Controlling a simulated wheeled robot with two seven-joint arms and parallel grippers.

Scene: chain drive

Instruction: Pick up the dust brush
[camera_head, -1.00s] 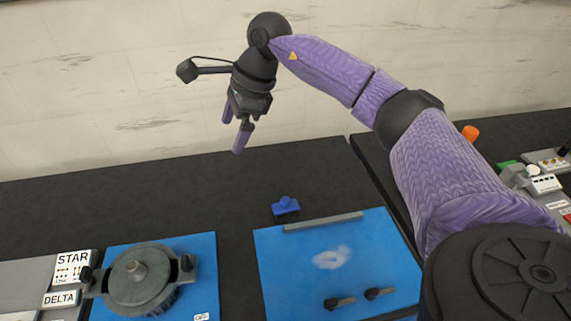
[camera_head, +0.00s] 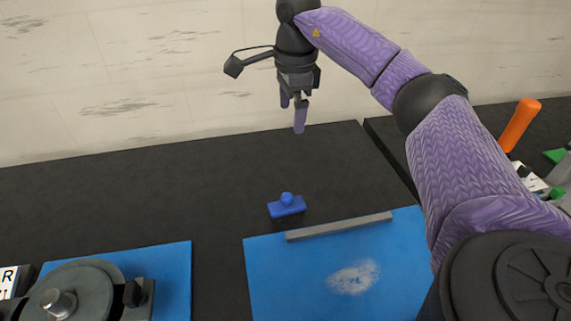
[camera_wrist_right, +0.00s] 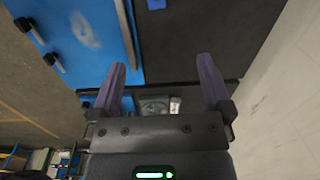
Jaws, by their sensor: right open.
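The dust brush (camera_head: 287,206) is a small blue block with a round knob on top. In the head view it rests on the dark bench, just behind the blue panel. In the right wrist view a blue piece that looks like the brush (camera_wrist_right: 156,4) shows at the top edge, partly cut off. My right gripper (camera_head: 292,117) hangs above and behind the brush with its fingers pointing down, apart from it. In the right wrist view my right gripper (camera_wrist_right: 161,62) is open with nothing between its fingers. My left gripper is in neither view.
The blue panel (camera_head: 270,275) has a pale dusty patch (camera_head: 354,278) and a grey bar (camera_head: 338,227) along its back edge. A grey round machine part (camera_head: 75,295) is at the lower left. An orange cylinder (camera_head: 519,124) stands at right. The bench left of the brush is clear.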

